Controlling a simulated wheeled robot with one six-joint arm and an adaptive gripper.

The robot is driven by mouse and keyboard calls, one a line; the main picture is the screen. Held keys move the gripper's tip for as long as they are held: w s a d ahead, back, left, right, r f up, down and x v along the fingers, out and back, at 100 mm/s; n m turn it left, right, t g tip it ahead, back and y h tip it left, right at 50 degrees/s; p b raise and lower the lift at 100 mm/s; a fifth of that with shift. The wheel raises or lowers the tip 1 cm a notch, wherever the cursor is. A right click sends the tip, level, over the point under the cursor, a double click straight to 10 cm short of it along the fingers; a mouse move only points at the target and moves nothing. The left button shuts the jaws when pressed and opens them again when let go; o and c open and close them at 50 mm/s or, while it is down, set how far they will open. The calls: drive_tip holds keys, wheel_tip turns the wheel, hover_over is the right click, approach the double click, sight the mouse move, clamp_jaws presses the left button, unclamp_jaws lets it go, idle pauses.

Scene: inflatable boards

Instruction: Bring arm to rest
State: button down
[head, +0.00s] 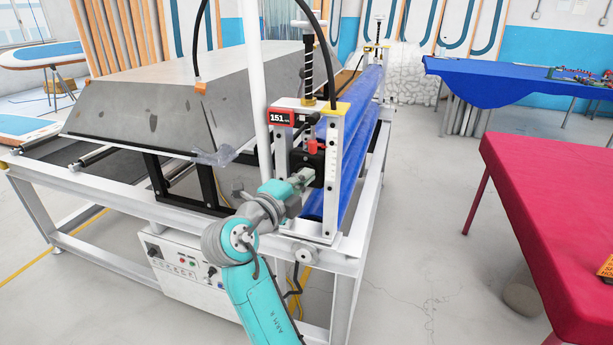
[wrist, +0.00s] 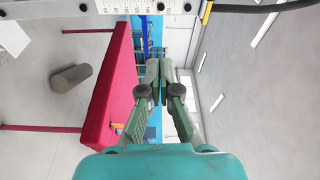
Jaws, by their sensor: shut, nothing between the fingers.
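My gripper (head: 302,178) is at the end of my teal arm, in front of the white end frame of the machine. In the head view its fingertips overlap the black clamp block (head: 308,160) with a red lever on top; I cannot tell whether they touch it. In the wrist view my gripper (wrist: 158,82) has its green fingers together, with nothing held between them. My arm is bent and reaches up from the lower middle of the head view.
The machine (head: 230,115) with a white frame, red display and blue roll (head: 350,125) stands close by. A red-covered table (head: 560,200) is at the right, with a grey cylinder (head: 522,298) on the floor beside it. A blue-covered table (head: 500,80) is behind. Floor between is clear.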

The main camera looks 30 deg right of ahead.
idle(0.3)
drive_tip(key=s+a+f+n+t+y, duration=0.2)
drive_tip(key=f+n+t+y, duration=0.1)
drive_tip(key=f+n, duration=0.55)
drive_tip(key=s+a+f+n+t+y, duration=0.15)
drive_tip(key=f+n, duration=0.35)
drive_tip(key=f, duration=0.6)
drive_tip(key=s+a+f+n+t+y, duration=0.1)
drive_tip(key=s+a+f+n+y, duration=0.25)
drive_tip(key=s+f, duration=0.25)
drive_tip(key=s+a+f+n+t+y, duration=0.1)
drive_tip(key=s+a+f+n+y, duration=0.15)
drive_tip(key=s+f+n, duration=0.35)
drive_tip(key=s+a+f+n+y, duration=0.2)
drive_tip(key=s, duration=0.6)
drive_tip(key=s+a+f+n+y, duration=0.1)
drive_tip(key=s+f+n+y, duration=0.15)
drive_tip(key=s, duration=0.55)
drive_tip(key=s+r+n, duration=0.1)
drive_tip(key=s+r, duration=0.2)
drive_tip(key=s, duration=0.5)
drive_tip(key=s+a+r+n+y, duration=0.1)
drive_tip(key=s+r, duration=0.3)
drive_tip(key=s, duration=0.4)
drive_tip(key=shift+a+r+n+t, duration=0.25)
drive_tip(key=shift+a+n+t, duration=0.1)
drive_tip(key=shift+n, duration=0.1)
drive_tip(key=shift+d, duration=0.2)
